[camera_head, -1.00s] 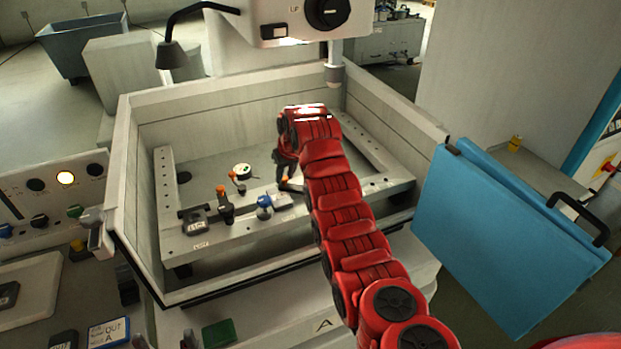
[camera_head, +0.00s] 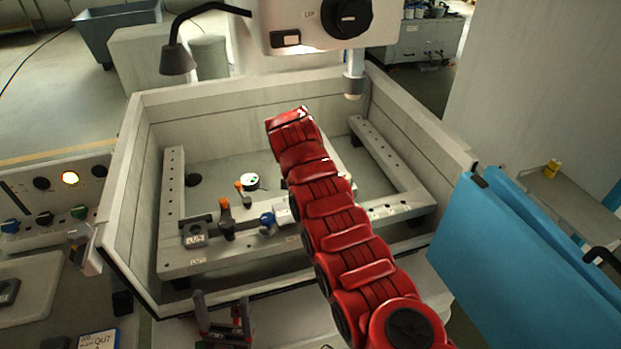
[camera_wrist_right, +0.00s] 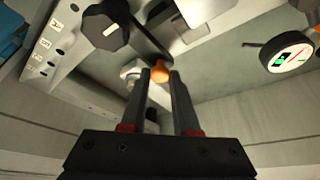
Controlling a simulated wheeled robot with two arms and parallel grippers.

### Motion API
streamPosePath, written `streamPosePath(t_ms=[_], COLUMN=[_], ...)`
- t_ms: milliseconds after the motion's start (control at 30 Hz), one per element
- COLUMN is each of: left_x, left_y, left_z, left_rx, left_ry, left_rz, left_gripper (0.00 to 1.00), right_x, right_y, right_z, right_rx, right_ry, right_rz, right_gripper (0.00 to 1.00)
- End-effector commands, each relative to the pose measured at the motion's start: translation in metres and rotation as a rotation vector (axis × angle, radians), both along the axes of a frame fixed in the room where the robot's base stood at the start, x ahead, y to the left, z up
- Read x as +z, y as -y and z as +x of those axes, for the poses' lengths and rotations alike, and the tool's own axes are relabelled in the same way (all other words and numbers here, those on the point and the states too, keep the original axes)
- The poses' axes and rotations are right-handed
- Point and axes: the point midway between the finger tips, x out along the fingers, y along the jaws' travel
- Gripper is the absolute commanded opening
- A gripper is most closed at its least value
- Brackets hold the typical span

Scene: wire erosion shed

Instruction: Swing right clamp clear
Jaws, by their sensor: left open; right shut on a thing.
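My right arm reaches over the work tank, and in the head view its forearm hides the right gripper and the right clamp. In the right wrist view the right gripper (camera_wrist_right: 160,78) is shut on an orange knob (camera_wrist_right: 160,70) at the end of a dark lever (camera_wrist_right: 147,40), which appears to be the right clamp's handle. A black knob (camera_wrist_right: 105,25) lies beside the lever. The left clamp (camera_head: 226,218), with an orange-tipped handle, stands on the frame's front bar. My left gripper (camera_head: 224,318) is open and empty in front of the tank.
A round dial (camera_head: 250,181) sits inside the frame (camera_head: 172,200) and shows in the right wrist view (camera_wrist_right: 287,52). A blue-knobbed part (camera_head: 267,222) is on the front bar. The machine head (camera_head: 315,25) hangs above the tank's back wall. Blue panels (camera_head: 510,260) stand at the right.

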Motion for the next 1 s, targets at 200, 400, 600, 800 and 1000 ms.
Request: streamPosePath(t_ms=[200, 400, 600, 800, 1000], left_x=[-0.0161, -0.0183, -0.0179, -0.0178, -0.0179], left_y=[0.0, 0.0, 0.0, 0.0, 0.0], left_z=[-0.0001, 0.0, -0.0001, -0.0001, 0.0], left_rx=[0.0, 0.0, 0.0, 0.0, 0.0], left_ry=[0.0, 0.0, 0.0, 0.0, 0.0], left_rz=[0.0, 0.0, 0.0, 0.0, 0.0], left_gripper=[0.77, 0.77, 0.77, 0.77, 0.77], right_x=[-0.0023, 0.0002, 0.0004, 0.0002, 0.0], right_y=[0.0019, 0.0028, 0.0032, 0.0034, 0.0028], right_z=[-0.0006, -0.0006, -0.0008, -0.0008, -0.001], right_rx=[-0.063, -0.083, -0.084, -0.084, -0.082], right_ry=[0.001, 0.002, 0.001, 0.001, 0.0], right_rz=[0.0, 0.0, 0.0, -0.001, 0.0], right_gripper=[0.0, 0.0, 0.0, 0.4, 0.59])
